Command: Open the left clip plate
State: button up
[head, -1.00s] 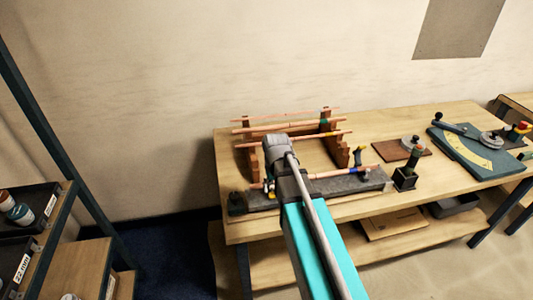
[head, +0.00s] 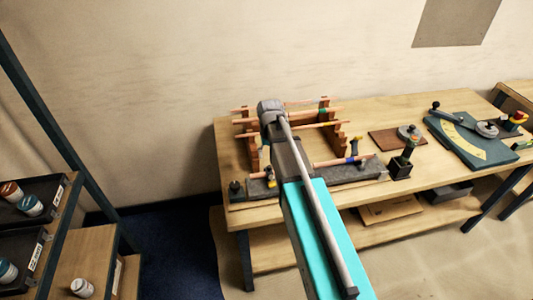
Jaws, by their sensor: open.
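A grey fixture bar (head: 372,172) lies along the front of the workbench. A copper pipe (head: 328,162) lies over it. At the bar's left part a small yellow-topped clip (head: 270,181) shows just left of my arm, which hides some of it. Whether its plate is open or shut is too small to tell. A second yellow-topped clip (head: 355,147) stands upright at the right part, beside a blue piece. My arm reaches over the bar and its grey wrist is above the left side of the pipe rack. My gripper is hidden behind my arm.
A brown stepped rack (head: 335,128) holding several copper pipes stands behind the bar. A dark block with a green-topped post (head: 401,167), a brown board (head: 388,142) and a teal bending plate (head: 465,140) are to the right. Shelves with jars (head: 30,206) stand at left.

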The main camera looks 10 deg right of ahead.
aim_at(269, 166)
jog(key=shift+f+b, duration=3.75)
jog(key=shift+f, duration=0.1)
grip_shut()
jog(key=shift+w+r+g+p, duration=0.3)
jog(key=shift+w+r+g, duration=0.05)
jog(key=shift+w+g, duration=0.4)
jog(key=shift+w+r+g, duration=0.1)
jog(key=shift+w+g, duration=0.25)
jog(key=shift+w, duration=0.2)
jog(key=shift+w+g, duration=0.3)
jog(key=shift+g, duration=0.1)
